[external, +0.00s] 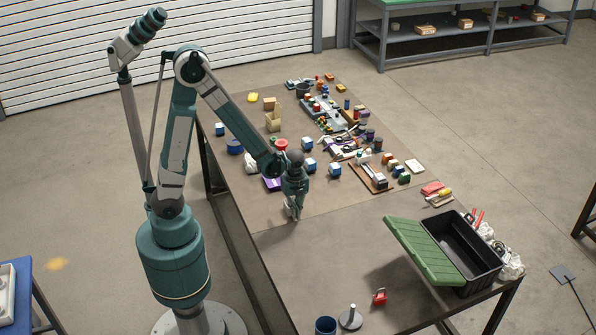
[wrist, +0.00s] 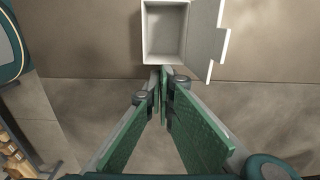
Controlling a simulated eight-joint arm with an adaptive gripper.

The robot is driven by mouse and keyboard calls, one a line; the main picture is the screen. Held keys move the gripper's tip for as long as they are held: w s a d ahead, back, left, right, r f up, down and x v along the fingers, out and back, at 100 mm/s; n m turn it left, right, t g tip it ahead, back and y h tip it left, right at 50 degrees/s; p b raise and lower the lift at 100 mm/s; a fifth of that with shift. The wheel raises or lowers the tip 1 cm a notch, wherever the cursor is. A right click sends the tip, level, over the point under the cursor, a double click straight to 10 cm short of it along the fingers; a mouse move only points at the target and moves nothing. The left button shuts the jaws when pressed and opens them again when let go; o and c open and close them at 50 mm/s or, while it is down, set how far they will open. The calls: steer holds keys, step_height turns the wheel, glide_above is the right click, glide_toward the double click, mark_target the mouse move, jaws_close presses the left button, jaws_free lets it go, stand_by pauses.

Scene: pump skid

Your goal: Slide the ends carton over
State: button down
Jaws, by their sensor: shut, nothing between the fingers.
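A small pale carton (wrist: 148,38) with an open top and a notched flap standing out to its right shows at the top of the wrist view. It looks empty inside. I cannot make out its label or tell whether it is the ends carton. My gripper (wrist: 162,82) is shut and empty, its fingertips just below the carton's near edge in that view; I cannot tell whether they touch it. In the external view my gripper (external: 294,212) points down low over the table.
The table (external: 330,240) has clear room in front of and right of my gripper. Blue-and-white blocks (external: 335,169) and a wooden tray (external: 371,179) lie behind. A black toolbox (external: 470,250) with its green lid open stands at the right end, near a red padlock (external: 379,297).

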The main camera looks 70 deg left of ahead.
steer(key=shift+a+b, duration=0.45)
steer(key=shift+a, duration=3.15)
steer(key=shift+d, duration=0.15)
steer(key=shift+d, duration=1.95)
steer(key=shift+a+r+p, duration=0.1)
steer(key=shift+r+p, duration=0.8)
steer(key=shift+r, duration=4.1)
